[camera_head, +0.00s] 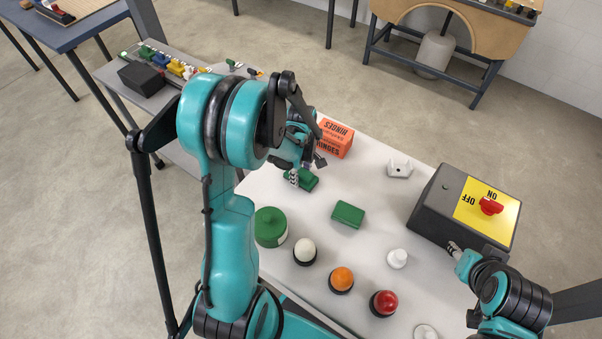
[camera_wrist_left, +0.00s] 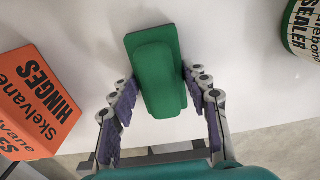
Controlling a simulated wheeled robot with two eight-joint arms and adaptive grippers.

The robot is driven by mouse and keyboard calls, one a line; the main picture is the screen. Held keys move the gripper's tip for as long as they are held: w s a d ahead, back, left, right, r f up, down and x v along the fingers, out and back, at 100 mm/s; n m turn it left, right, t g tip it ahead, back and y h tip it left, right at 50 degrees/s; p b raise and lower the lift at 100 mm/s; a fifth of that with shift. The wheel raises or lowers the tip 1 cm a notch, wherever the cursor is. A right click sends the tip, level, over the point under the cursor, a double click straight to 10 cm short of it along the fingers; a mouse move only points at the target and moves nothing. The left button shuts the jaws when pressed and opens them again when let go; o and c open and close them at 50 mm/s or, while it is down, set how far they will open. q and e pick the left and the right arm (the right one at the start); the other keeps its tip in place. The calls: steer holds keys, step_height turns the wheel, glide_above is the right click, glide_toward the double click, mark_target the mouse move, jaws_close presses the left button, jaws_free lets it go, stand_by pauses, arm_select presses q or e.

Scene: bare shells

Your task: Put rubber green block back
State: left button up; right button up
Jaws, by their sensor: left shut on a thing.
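A green block (camera_head: 301,179) is at my left gripper (camera_head: 293,177), near the table's left edge and in front of the orange box. In the left wrist view the green block (camera_wrist_left: 157,72) lies between the two fingers of my left gripper (camera_wrist_left: 161,92), which is shut on its sides. I cannot tell whether the block touches the table. A second green block (camera_head: 347,214) lies apart on the white table (camera_head: 385,180). My right gripper (camera_head: 455,249) is beside the grey switch box; its finger opening is too small to judge.
An orange hinges box (camera_head: 335,139) stands close behind the left gripper. A green-lidded tin (camera_head: 270,227), white, orange and red domed buttons (camera_head: 384,303) and a white bracket (camera_head: 399,168) stand around. The switch box (camera_head: 463,212) is at right. A grey side table (camera_head: 136,95) holds several coloured parts.

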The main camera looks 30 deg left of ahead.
arm_select(q)
steer(key=shift+f, duration=0.15)
steer(key=o, duration=1.3)
